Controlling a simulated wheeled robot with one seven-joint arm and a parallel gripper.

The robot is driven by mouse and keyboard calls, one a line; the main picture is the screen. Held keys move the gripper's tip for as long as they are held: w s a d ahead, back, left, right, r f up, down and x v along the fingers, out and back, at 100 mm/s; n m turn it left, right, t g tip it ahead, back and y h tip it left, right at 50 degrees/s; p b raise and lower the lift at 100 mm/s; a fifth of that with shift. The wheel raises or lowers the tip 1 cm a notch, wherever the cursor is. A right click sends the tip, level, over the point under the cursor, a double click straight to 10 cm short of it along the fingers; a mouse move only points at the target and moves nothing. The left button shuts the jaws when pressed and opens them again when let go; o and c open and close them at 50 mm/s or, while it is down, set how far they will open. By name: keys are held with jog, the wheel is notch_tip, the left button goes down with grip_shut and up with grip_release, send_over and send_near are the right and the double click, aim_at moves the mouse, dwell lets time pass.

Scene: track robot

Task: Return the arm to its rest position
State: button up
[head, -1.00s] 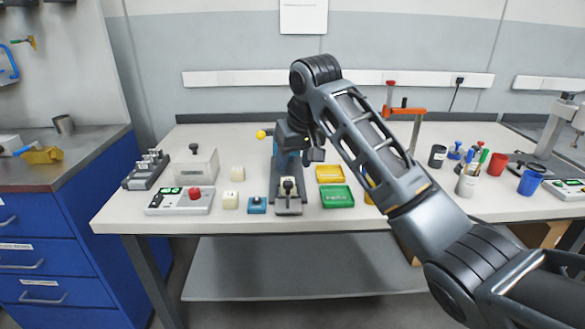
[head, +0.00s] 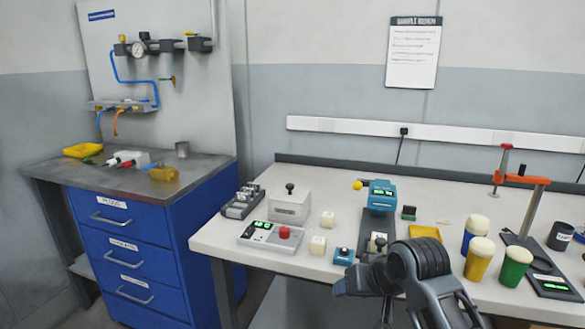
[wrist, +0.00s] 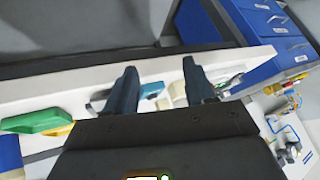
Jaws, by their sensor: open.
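My arm shows at the lower right of the head view, lower and folded in front of the workbench. My gripper is out of clear sight there; in the wrist view my gripper (wrist: 160,88) has its two dark fingers apart with nothing between them. Beyond the fingers lies the white bench top (wrist: 240,68), with parts of bench items behind the fingertips. In the head view the bench top (head: 225,240) runs along the right, and my forearm covers part of its front edge.
Blue, yellow and green cups (head: 479,259) stand at the right.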

jog(key=s+a+f+m+t, duration=0.2)
jog(key=s+a+f+t, duration=0.1)
jog(key=s+f, duration=0.75)
jog(key=s+d+t, duration=0.2)
jog(key=s, duration=1.4)
jog(key=s+d+r+t+h, duration=0.1)
jog(key=s+d+r, duration=0.2)
jog(key=s+r, duration=0.2)
jog(key=s+d+r+t+h, duration=0.1)
jog(key=s+d+r, duration=0.2)
jog(key=s, duration=0.8)
jog(key=s+d+r+n+t+h, duration=0.1)
jog(key=s+d+r, duration=0.2)
jog(key=s+r, duration=0.3)
jog(key=v, duration=0.2)
jog(key=shift+s, duration=0.25)
